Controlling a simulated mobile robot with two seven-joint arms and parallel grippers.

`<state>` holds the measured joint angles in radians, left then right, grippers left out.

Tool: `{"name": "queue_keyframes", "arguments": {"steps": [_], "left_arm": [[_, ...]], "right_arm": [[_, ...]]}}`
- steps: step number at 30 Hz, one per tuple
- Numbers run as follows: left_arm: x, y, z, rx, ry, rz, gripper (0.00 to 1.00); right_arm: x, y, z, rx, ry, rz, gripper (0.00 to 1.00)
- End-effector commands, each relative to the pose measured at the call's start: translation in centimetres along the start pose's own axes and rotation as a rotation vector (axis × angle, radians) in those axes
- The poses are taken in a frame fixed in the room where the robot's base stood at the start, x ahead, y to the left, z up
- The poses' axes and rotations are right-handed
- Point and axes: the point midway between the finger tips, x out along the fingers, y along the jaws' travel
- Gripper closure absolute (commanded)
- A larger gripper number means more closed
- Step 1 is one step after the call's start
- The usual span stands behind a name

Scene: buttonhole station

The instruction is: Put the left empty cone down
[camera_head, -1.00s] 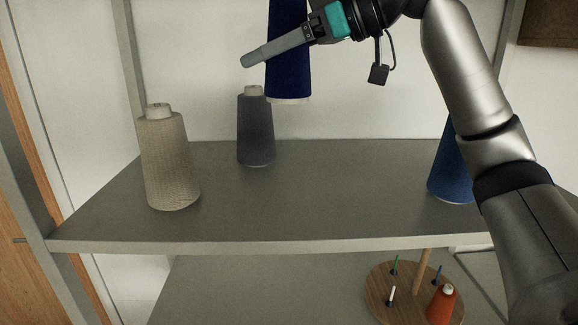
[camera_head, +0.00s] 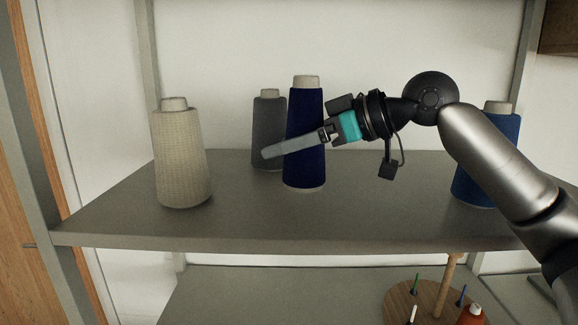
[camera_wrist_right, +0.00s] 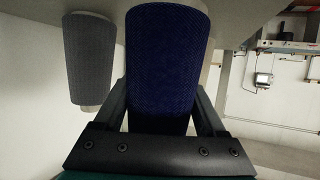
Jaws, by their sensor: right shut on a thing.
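My right gripper (camera_head: 290,147) is shut on a navy blue cone (camera_head: 305,172), with one finger across its front. The other finger is hidden behind it in the head view. The navy cone is upright, has a pale top and looks wound with yarn. Its base is at or just above the shelf; I cannot tell whether it touches. In the right wrist view the navy cone (camera_wrist_right: 165,60) sits between both fingers. A dark grey cone (camera_head: 266,130) stands just behind and left of it. My left gripper is not in view.
A beige cone (camera_head: 181,155) stands at the left of the grey shelf (camera_head: 240,215). A blue cone (camera_head: 500,135) stands at the right, partly behind my right arm. A lower shelf holds a round wooden stand (camera_head: 400,300) with pegs and an orange cone (camera_head: 472,316). The shelf's front middle is clear.

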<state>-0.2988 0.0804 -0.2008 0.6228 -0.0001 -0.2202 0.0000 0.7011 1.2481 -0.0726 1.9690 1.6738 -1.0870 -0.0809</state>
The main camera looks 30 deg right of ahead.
Motion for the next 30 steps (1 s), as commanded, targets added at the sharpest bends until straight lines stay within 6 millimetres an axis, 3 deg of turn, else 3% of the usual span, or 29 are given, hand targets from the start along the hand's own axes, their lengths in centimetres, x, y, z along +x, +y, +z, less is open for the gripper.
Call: {"name": "queue_keyframes", "arguments": {"steps": [6,19,20,27,30], "left_arm": [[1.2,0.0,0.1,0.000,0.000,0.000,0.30],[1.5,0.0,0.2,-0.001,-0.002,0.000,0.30],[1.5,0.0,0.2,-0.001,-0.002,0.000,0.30],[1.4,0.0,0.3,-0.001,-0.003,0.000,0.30],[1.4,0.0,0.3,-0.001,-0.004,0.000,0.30]], "right_arm": [[1.0,0.0,2.5,0.001,-0.003,0.000,0.84],[1.2,0.0,2.9,0.000,-0.001,0.000,0.84],[1.2,0.0,2.9,0.000,-0.002,0.000,0.26],[1.2,0.0,2.8,0.000,-0.002,0.000,0.00],[1.2,0.0,2.8,0.001,-0.001,0.000,0.00]]}}
